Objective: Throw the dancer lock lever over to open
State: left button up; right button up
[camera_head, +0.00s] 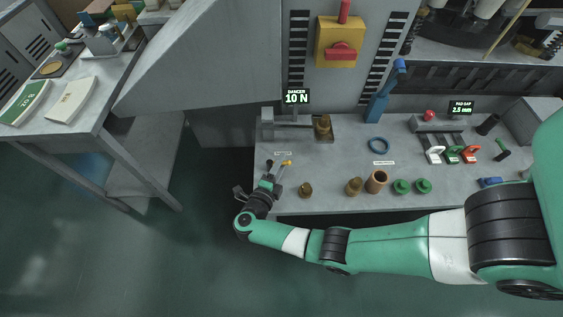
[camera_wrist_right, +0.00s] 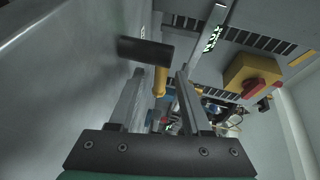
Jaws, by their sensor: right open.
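The lock lever (camera_head: 287,162) shows as a small yellow-tipped piece at the front left of the bench, below a small label. In the right wrist view a yellow handle (camera_wrist_right: 160,82) with a dark cylindrical part (camera_wrist_right: 145,51) across its far end stands in the gap between my fingertips. My right gripper (camera_head: 276,167) is open at the bench's front left edge, its fingers on either side of the handle in the wrist view. I cannot tell whether they touch it. The dancer display (camera_head: 296,97) reads 10 N. My left gripper is not in view.
Behind the lever stand a grey bracket (camera_head: 267,124) and a brass-coloured part on a tray (camera_head: 322,127). Brass pieces (camera_head: 305,190), a copper-coloured cup (camera_head: 376,181) and green pieces (camera_head: 401,187) line the front edge. A blue ring (camera_head: 378,145) lies mid-bench. A side table (camera_head: 104,104) stands left.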

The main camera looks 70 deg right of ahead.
jog(key=a, duration=0.3)
jog(key=a+r, duration=0.1)
jog(key=a, duration=0.3)
jog(key=a+r, duration=0.1)
jog(key=a, duration=0.2)
jog(key=shift+a+p, duration=0.25)
jog(key=shift+p, duration=0.1)
